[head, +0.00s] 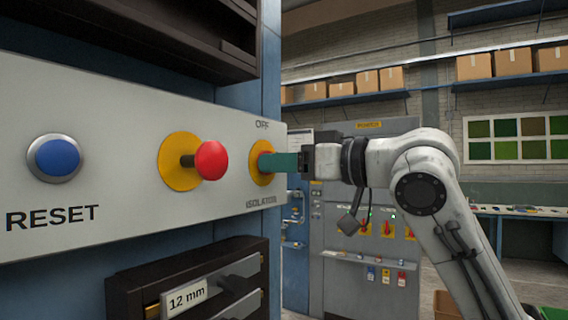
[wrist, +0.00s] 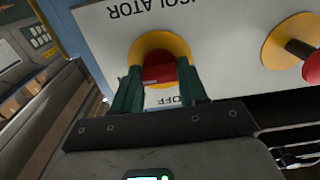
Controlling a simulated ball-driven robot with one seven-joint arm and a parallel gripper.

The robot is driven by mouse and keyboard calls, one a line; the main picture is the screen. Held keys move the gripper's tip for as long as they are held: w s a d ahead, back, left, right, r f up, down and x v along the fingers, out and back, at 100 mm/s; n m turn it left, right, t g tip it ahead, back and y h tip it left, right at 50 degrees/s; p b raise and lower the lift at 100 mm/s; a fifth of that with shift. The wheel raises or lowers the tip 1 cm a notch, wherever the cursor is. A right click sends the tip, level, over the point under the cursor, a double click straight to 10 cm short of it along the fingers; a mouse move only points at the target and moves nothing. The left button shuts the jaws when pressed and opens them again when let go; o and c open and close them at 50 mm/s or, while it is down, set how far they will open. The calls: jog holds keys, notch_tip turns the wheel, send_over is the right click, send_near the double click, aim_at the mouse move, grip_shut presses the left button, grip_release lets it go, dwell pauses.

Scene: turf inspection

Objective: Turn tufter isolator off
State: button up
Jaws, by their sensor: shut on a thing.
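The isolator has a red handle (wrist: 158,70) on a round yellow plate (wrist: 160,42), set in a pale panel (head: 120,150). In the head view its yellow plate (head: 257,153) shows at the panel's right end, with OFF printed above and ISOLATOR below. My gripper (head: 283,162) reaches it from the right, its green fingers pointing at the panel. In the wrist view, where the lettering is upside down, my gripper (wrist: 158,90) has one green finger on each side of the red handle and is shut on it. The fingers partly hide the handle, so I cannot tell its exact angle.
On the same panel, left of the isolator, are a red mushroom button (head: 211,161) on a yellow plate and a blue RESET button (head: 54,158). A dark drawer unit (head: 190,285) labelled 12 mm juts out below. A grey cabinet (head: 372,220) stands behind my arm.

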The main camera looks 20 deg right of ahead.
jog(key=shift+f+n+b, duration=0.1)
jog(key=shift+n+b, duration=1.1)
jog(key=shift+n, duration=7.8)
jog(key=o, duration=1.1)
jog(key=shift+c, duration=0.2)
jog(key=b+v, duration=0.1)
jog(key=v, duration=0.9)
jog(key=shift+s+d+b, duration=0.25)
jog(key=shift+s+b, duration=0.05)
jog(key=shift+b, duration=0.05)
